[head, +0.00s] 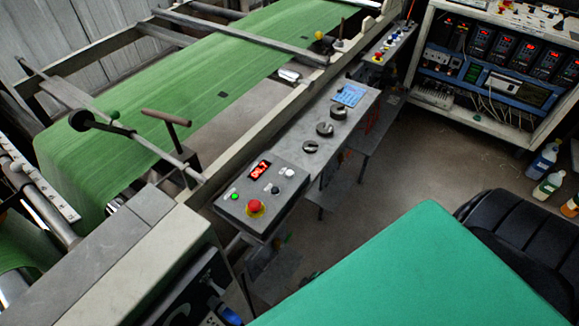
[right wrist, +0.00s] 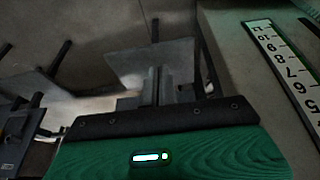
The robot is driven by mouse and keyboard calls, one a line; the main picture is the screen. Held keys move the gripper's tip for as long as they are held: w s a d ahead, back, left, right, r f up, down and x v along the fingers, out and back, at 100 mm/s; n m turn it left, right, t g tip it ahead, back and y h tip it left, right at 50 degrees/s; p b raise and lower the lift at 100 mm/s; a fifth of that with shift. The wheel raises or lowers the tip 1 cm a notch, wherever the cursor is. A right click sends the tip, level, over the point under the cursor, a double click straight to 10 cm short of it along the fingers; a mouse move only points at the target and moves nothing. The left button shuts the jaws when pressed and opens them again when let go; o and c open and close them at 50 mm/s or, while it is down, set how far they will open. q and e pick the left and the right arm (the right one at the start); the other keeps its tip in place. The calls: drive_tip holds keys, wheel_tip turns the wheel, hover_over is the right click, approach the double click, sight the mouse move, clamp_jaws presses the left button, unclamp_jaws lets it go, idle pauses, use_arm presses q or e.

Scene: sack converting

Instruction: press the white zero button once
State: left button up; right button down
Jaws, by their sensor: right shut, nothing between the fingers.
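The white button (head: 290,172) sits at the far right corner of the near grey control box (head: 234,213) in the head view. On the same box are a red-lit display (head: 260,171), a lit green button (head: 234,196), a red mushroom button (head: 255,206) on a yellow ring and small dark controls. Any label by the white button is too small to read. My right gripper (right wrist: 155,78) shows in the right wrist view, shut and empty. It does not show in the head view, and the white button cannot be made out in the wrist view. My left gripper is in neither view.
A grey panel (head: 343,118) with black knobs stands beyond the box. Green sheet material (head: 190,80) runs over the machine frame. An instrument rack (head: 425,60) and bottles (head: 543,160) stand at right. A numbered scale (right wrist: 284,62) is at right in the wrist view.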

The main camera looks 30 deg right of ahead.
drive_tip(key=w+a+r+n+t+y+p, duration=0.1)
drive_tip(key=w+a+r+n+p, duration=0.15)
drive_tip(key=r, duration=0.95)
drive_tip(key=w+a+r+n+y+p, duration=0.1)
drive_tip(key=w+a+r, duration=0.25)
drive_tip(key=r, duration=0.95)
drive_tip(key=w+a+r+n+t+y+p, duration=0.15)
drive_tip(key=a+r, duration=0.25)
drive_tip(key=r, duration=0.8)
wheel_tip(320, 180, up, 6)
drive_tip(key=n+t, duration=0.1)
drive_tip(key=n, duration=0.6)
hover_over(293, 173)
use_arm(q)
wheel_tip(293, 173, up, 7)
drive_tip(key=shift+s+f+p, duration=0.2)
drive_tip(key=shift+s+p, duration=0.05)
drive_tip(key=shift+p, duration=0.15)
use_arm(e)
drive_tip(key=shift+r+y, duration=0.15)
drive_tip(key=shift+y, duration=0.3)
use_arm(q)
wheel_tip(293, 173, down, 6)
drive_tip(key=b, duration=0.6)
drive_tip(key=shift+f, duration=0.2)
use_arm(e)
wheel_tip(293, 173, down, 9)
drive_tip(key=shift+r, duration=0.1)
